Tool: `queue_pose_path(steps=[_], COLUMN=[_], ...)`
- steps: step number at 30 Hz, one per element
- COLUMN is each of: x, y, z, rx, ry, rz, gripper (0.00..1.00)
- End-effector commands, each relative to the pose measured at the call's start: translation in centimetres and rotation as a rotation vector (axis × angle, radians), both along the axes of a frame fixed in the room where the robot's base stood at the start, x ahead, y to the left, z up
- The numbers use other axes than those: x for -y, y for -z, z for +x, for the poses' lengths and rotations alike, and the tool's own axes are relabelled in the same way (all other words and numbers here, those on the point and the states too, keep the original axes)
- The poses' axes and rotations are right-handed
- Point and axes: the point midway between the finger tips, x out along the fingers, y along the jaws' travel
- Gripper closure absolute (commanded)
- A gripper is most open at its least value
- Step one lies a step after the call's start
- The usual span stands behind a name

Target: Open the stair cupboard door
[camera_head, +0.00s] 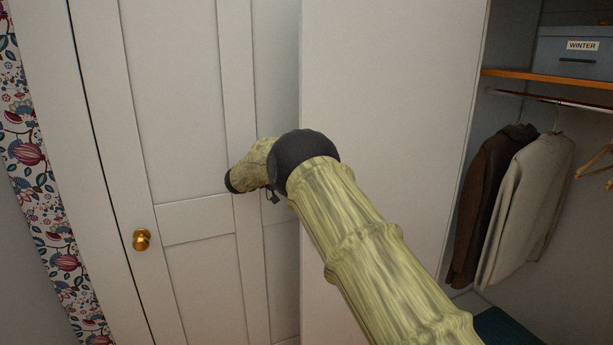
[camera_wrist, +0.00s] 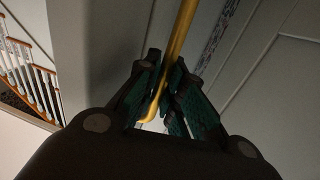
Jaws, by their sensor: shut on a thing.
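In the head view a white panelled door (camera_head: 185,130) with a round brass knob (camera_head: 142,240) stands at the left and looks closed. A plain white panel (camera_head: 385,90) stands to its right. I cannot tell for sure which of these is the stair cupboard door. My arm reaches across the panel toward the panelled door's right side, hiding most of the gripper. In the wrist view my gripper (camera_wrist: 164,98) has its dark green-padded fingers shut around a long brass bar handle (camera_wrist: 183,28). The handle's lower end bends between the fingers; its mounting is hidden.
At the right is an open closet with a dark coat (camera_head: 485,200), a pale coat (camera_head: 525,205), a rail (camera_head: 545,99) and a wooden shelf (camera_head: 550,83) bearing a box marked WINTER (camera_head: 575,60). Floral wallpaper (camera_head: 35,170) edges the left. A stair banister (camera_wrist: 28,70) shows in the wrist view.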

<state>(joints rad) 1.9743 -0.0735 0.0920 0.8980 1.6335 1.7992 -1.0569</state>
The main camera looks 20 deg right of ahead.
Motion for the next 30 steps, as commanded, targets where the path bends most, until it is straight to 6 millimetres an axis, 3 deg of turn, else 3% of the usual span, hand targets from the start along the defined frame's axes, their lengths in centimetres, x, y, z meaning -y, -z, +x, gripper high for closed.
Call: queue_pose_path(steps=[7,9,10,22,30], x=[-0.3,-0.5,-0.6,-2.0,-6.2], y=[-0.2,-0.2,-0.2,-0.1,0.0], z=[0.4,0.4,0.4,0.7,1.2], rx=[0.000,0.000,0.000,0.000,0.000], ry=[-0.005,-0.007,-0.008,-0.017,-0.019], rz=[-0.002,-0.002,-0.002,-0.001,0.001], gripper=[1.00,0.81,0.81,0.81,0.81])
